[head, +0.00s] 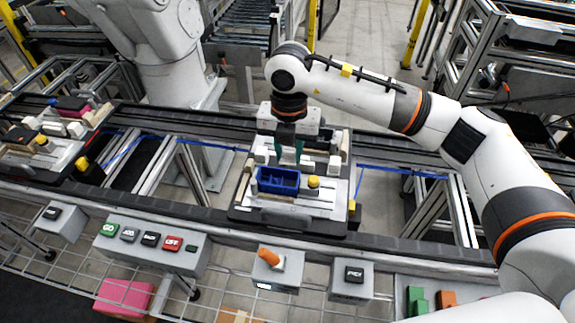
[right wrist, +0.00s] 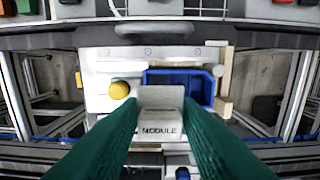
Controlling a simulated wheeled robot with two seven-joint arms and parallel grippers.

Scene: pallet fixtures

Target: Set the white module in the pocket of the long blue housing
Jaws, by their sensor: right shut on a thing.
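My right gripper (head: 289,151) is shut on the white module (right wrist: 160,112). In the right wrist view the module sits between the green fingers (right wrist: 161,103), with the word MODULE readable on it. In the head view the module is hard to tell apart from the white blocks around it. The long blue housing (head: 278,190) lies on the pallet fixture, in front of the gripper. In the right wrist view the module covers part of the blue housing (right wrist: 180,77). I cannot tell the height gap between them. My left gripper is not in view.
The pallet (head: 322,207) carries a yellow knob (head: 313,182) right of the housing, plus white blocks and wooden strips. Another loaded pallet (head: 30,160) stands at the left on the conveyor. A button box (head: 150,246) and an orange-handled switch (head: 270,257) line the front.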

